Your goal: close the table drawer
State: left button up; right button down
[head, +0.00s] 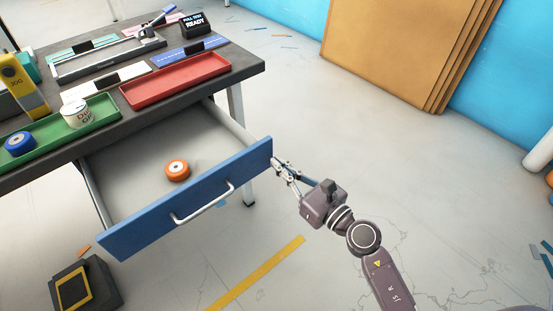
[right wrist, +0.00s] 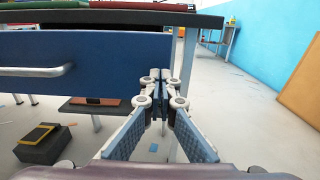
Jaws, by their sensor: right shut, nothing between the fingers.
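The table drawer (head: 184,201) is pulled out from under the dark table (head: 228,66). It has a blue front and a silver bar handle (head: 203,203), and an orange roll (head: 177,170) lies inside it. My right gripper (head: 279,163) is shut and empty at the right end of the drawer front. In the right wrist view the drawer front (right wrist: 100,78) spans the left and middle, with its handle (right wrist: 38,71) at the left. The closed fingertips (right wrist: 160,76) are at the front's right end; I cannot tell whether they touch it. My left gripper is not in view.
A red tray (head: 176,80) and a green tray (head: 100,112) with a blue roll (head: 20,143) and a white can (head: 77,113) stand on the table. A dark box (head: 85,285) is on the floor at lower left. Brown panels (head: 395,45) lean on the blue wall. Floor at right is mostly clear.

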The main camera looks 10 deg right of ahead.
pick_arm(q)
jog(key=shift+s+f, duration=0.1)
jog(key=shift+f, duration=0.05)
pick_arm(e)
jog(key=shift+x, duration=0.8)
